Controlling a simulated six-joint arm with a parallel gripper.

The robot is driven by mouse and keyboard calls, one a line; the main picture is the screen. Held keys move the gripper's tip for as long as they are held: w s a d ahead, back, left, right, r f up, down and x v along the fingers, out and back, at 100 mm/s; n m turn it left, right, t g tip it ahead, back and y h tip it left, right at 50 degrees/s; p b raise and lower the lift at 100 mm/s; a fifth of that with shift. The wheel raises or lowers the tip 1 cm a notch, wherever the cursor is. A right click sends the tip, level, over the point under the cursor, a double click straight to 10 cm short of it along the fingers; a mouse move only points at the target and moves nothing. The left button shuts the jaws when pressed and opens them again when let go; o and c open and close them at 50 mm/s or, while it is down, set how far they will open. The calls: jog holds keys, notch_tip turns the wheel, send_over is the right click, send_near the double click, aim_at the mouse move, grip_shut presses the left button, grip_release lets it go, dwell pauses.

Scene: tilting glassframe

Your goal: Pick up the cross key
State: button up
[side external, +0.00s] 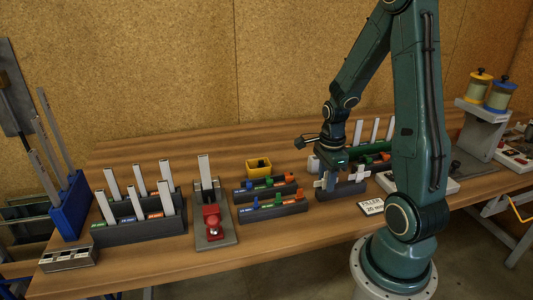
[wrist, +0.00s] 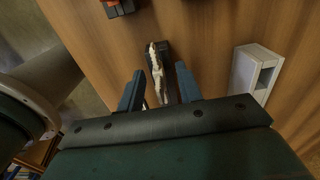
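My gripper (side external: 332,183) is low over the right-middle part of the bench in the side view. In the wrist view its two blue-grey fingers (wrist: 160,72) stand apart, with a gap between them. A narrow, pale, mottled metallic piece (wrist: 156,62) on a dark base shows between and just beyond the fingertips. It may be the cross key, but its shape is too unclear to be sure. I see no contact between the fingers and it.
A white hollow block (wrist: 254,72) stands to the right in the wrist view. In the side view, racks with green, blue and orange pieces (side external: 272,207) and a red clamp fixture (side external: 212,222) stand left of my gripper. A white FILLER card (side external: 370,207) lies near the front edge.

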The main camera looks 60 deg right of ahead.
dwell(0.4)
grip_shut()
jog(key=shift+r, duration=0.1)
notch_tip(320, 180, up, 20)
dwell(1.0)
dwell(0.5)
